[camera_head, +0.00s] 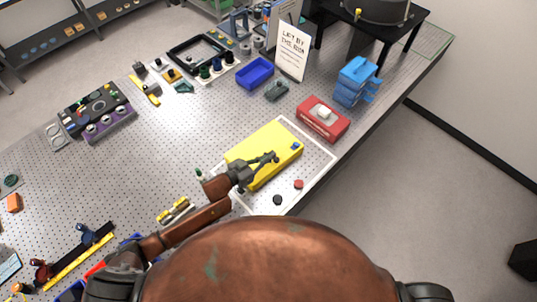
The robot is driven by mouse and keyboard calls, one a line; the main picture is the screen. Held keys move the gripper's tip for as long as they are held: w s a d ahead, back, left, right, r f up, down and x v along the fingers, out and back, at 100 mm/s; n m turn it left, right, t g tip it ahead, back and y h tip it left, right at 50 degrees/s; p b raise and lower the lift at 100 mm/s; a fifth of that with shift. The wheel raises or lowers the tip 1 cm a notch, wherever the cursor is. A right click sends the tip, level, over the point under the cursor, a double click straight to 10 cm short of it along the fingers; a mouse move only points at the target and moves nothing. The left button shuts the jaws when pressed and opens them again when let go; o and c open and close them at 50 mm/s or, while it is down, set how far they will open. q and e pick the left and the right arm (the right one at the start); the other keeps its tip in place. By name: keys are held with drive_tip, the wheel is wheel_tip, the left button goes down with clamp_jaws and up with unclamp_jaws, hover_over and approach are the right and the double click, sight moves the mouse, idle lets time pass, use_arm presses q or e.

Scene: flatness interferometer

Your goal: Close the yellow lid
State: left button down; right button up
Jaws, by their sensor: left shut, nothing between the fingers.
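A yellow lid (272,143) lies near the right front edge of the perforated table, inside a white outlined area. It looks like the top of a low yellow box, and a small blue part sits at its right end. My left gripper (274,157) is shut and empty over the lid's front part. The arm and gripper hide some of the lid's front side, and I cannot tell whether the fingers touch it. My right gripper is not in view.
A red box (322,119) with a white top piece stands right of the lid. Blue stacked drawers (356,81), a blue bin (255,73) and a sign (291,50) stand behind. Black and red knobs (277,200) lie in front. The table's middle is mostly clear.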

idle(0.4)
use_arm(q)
drive_tip(key=shift+r+p, duration=0.65)
drive_tip(key=shift+p, duration=0.05)
drive_tip(key=r+v, duration=0.2)
drive_tip(key=v, duration=0.8)
drive_tip(key=shift+r+p, duration=0.3)
drive_tip(key=shift+r, duration=0.05)
drive_tip(key=shift+s, duration=0.1)
